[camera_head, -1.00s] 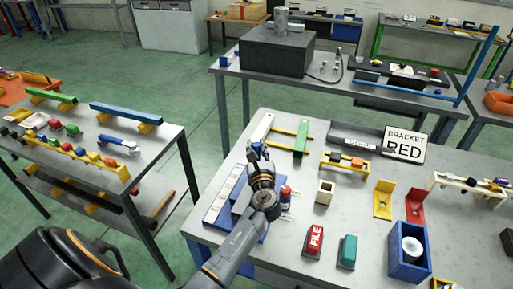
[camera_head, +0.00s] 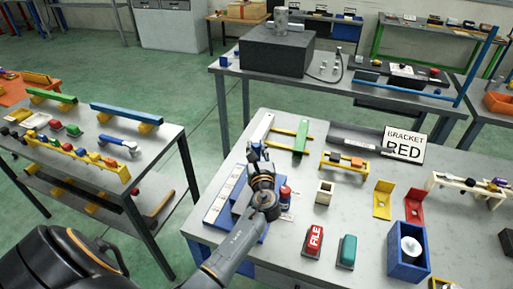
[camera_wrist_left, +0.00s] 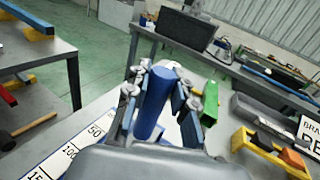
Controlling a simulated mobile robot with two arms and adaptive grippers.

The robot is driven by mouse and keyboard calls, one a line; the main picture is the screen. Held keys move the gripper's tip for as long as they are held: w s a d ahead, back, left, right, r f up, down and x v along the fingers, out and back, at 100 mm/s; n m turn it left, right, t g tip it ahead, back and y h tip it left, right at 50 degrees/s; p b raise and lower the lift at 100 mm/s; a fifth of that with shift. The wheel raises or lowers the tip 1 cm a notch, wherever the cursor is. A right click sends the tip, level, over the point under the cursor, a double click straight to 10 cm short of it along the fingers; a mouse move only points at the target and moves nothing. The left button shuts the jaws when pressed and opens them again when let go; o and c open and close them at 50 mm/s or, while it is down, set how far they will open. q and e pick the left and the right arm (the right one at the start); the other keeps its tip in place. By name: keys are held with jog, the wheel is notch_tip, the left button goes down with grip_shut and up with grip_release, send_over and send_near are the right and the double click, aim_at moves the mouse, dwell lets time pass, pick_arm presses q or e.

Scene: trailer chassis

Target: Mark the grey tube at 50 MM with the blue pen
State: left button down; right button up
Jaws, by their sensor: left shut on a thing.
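My left gripper (camera_head: 259,154) is shut on the blue pen (camera_wrist_left: 156,102), a thick blue cylinder standing up tilted between the fingers in the left wrist view. It is above the blue fixture with a white scale strip (camera_head: 222,196) at the table's left edge. I cannot clearly make out the grey tube; my gripper and arm cover part of the fixture. The pen's lower tip is hidden, so contact cannot be told. My right gripper is not in view.
A cream square holder (camera_head: 325,192), red FILE block (camera_head: 314,239), teal block (camera_head: 347,251) and blue box (camera_head: 408,262) stand to the right. A green bar (camera_head: 302,138) lies behind. Bare tabletop separates them.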

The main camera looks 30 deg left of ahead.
pick_arm(q)
jog(key=shift+f, duration=0.15)
dwell(0.4)
jog(key=shift+f+b, duration=0.5)
jog(key=shift+b, duration=0.05)
dwell(0.6)
jog(key=shift+r, duration=0.1)
jog(key=shift+r+p, duration=0.7)
jog(key=shift+p, duration=0.1)
jog(key=shift+r+p, duration=3.3)
jog(key=shift+p, duration=0.05)
jog(key=shift+f, duration=0.1)
